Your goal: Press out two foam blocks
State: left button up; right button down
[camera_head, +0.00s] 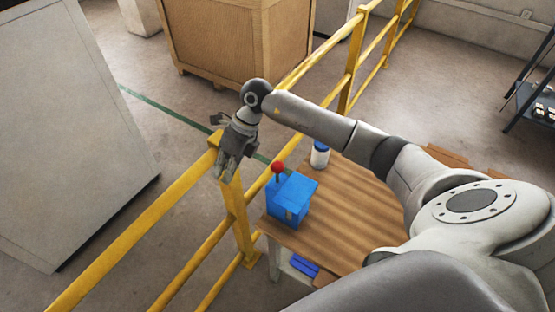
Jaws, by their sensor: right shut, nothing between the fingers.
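A blue box-shaped press (289,198) with a red ball knob (278,167) on a lever stands near the left corner of the wooden table (350,205). An opening shows low on its front; I cannot tell if a foam block is inside. My right gripper (225,176) hangs fingers down beyond the table's left edge, left of the red knob and apart from it. It is shut and empty. Blue pieces (303,265) lie on a lower level under the table; they are too small to identify surely. My left gripper is not in view.
A white bottle with a blue cap (320,154) stands at the table's back edge, below my right arm. A yellow railing (232,190) runs close behind the table and my gripper. A wooden crate (235,40) and grey cabinet (65,140) stand beyond. The table's middle is clear.

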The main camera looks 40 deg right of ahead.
aim_at(278, 165)
jog(key=d+r+h, duration=0.1)
jog(key=d+h, duration=0.2)
jog(key=d, duration=0.4)
jog(key=d+r+g+h, duration=0.1)
jog(key=d+r+h, duration=0.1)
jog(key=d, duration=0.6)
jog(key=shift+s+d+m+h, duration=0.2)
jog(key=shift+m+h, duration=0.1)
jog(key=shift+h, duration=0.4)
jog(key=shift+s+d+f+b, duration=0.15)
jog(key=shift+f+b, duration=0.8)
jog(key=shift+f, duration=0.8)
jog(key=shift+s+a+f+b, duration=0.1)
jog(key=shift+f+b, duration=0.8)
jog(key=shift+f, duration=0.8)
